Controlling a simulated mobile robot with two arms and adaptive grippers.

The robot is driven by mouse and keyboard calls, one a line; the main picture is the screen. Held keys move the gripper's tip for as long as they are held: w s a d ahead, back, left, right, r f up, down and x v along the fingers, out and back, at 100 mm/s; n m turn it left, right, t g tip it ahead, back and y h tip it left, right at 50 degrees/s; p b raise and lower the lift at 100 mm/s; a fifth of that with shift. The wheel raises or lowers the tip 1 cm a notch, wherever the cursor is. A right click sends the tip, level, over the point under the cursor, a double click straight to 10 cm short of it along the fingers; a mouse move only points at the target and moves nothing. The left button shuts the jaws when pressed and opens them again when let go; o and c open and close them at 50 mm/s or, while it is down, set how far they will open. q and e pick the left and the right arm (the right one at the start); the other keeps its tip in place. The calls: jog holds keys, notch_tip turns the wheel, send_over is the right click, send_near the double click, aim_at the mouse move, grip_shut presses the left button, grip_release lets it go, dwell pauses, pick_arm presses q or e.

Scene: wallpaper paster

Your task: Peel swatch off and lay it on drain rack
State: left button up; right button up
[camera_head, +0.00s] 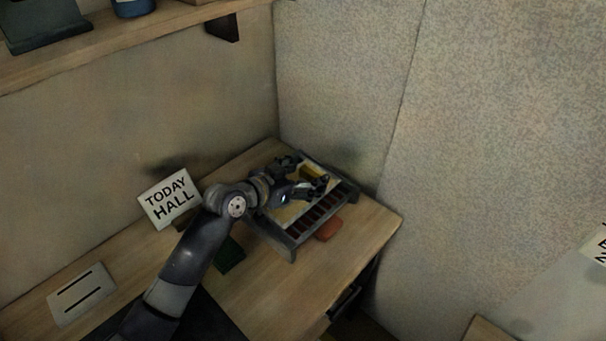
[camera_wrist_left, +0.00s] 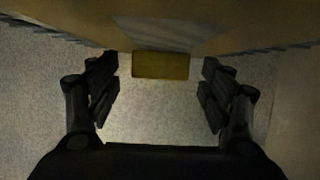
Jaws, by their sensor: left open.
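The grey drain rack (camera_head: 288,246) with dark slats stands on the wooden desk near the wall corner. A pale tan sheet (camera_head: 284,214) lies over its back part; I cannot tell for sure that it is the swatch. My left gripper (camera_head: 306,173) is open over the back of the rack. A yellow block (camera_head: 313,173) shows between its fingers. In the left wrist view the open fingers (camera_wrist_left: 160,80) stand either side of the yellow block (camera_wrist_left: 160,65), apart from it. My right gripper is not in view.
A "TODAY HALL" sign (camera_head: 169,199) stands left of my arm. A green block (camera_head: 230,256) and a reddish block (camera_head: 328,229) lie near the rack. A slotted pale plate (camera_head: 82,294) lies at the desk's left. A shelf (camera_head: 130,42) runs above. The desk's front right is clear.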

pick_arm(q)
jog(key=v, duration=1.2)
